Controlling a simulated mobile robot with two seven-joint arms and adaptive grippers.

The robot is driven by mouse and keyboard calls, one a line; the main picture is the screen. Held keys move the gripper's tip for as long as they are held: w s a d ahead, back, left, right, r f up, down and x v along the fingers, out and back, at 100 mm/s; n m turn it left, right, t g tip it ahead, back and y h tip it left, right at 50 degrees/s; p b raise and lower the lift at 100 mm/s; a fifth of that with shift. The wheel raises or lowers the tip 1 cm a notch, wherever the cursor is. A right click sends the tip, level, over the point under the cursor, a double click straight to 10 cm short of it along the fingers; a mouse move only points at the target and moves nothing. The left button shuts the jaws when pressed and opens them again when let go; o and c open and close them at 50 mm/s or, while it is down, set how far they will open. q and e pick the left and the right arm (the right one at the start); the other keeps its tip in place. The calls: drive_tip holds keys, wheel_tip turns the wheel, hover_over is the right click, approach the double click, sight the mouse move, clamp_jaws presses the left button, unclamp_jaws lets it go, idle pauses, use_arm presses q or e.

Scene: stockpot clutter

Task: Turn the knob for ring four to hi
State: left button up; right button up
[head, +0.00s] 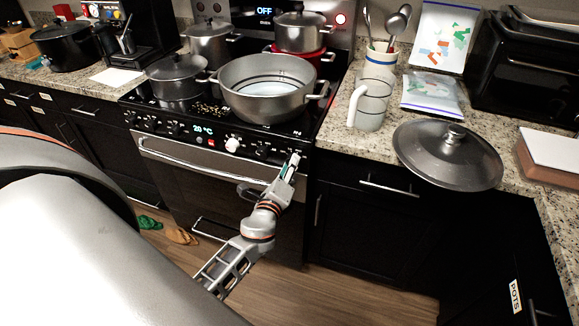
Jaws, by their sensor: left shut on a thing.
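The stove (215,170) has a row of knobs along its dark front panel. One knob (232,145) is pale, and a darker knob (262,151) is to its right. My left gripper (294,160) is at the right end of this panel, shut on the rightmost knob. The fingers cover that knob, so its pointer and setting are hidden. The markings around the knobs are too small to read. My right gripper is not in view.
A large open pot (245,106) stands on the front right of the cooktop, with lidded pots (176,80) around it. A clear jug (371,104) and a big lid (448,178) are on the right counter. The oven handle (185,160) runs below the panel.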

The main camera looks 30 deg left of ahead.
use_arm(q)
drive_tip(key=shift+m, duration=0.4)
drive_tip(key=o, duration=1.1)
drive_tip(key=v, duration=1.2)
drive_tip(key=s+d+f+n+g+h, duration=0.2)
drive_tip(key=s+d+f+n, duration=0.2)
drive_tip(key=f+n, duration=0.1)
drive_tip(key=s+d+f+n+g+h, duration=0.2)
drive_tip(key=s+d+f+n+h, duration=0.1)
drive_tip(key=s+d+f+n, duration=0.1)
drive_tip(key=s+d+f+n+g+h, duration=0.2)
drive_tip(key=s+d+f+n, duration=0.2)
drive_tip(key=f+n, duration=0.4)
drive_tip(key=shift+s+d+h, duration=0.25)
drive_tip(key=shift+d+h, duration=0.05)
drive_tip(key=shift+d, duration=0.5)
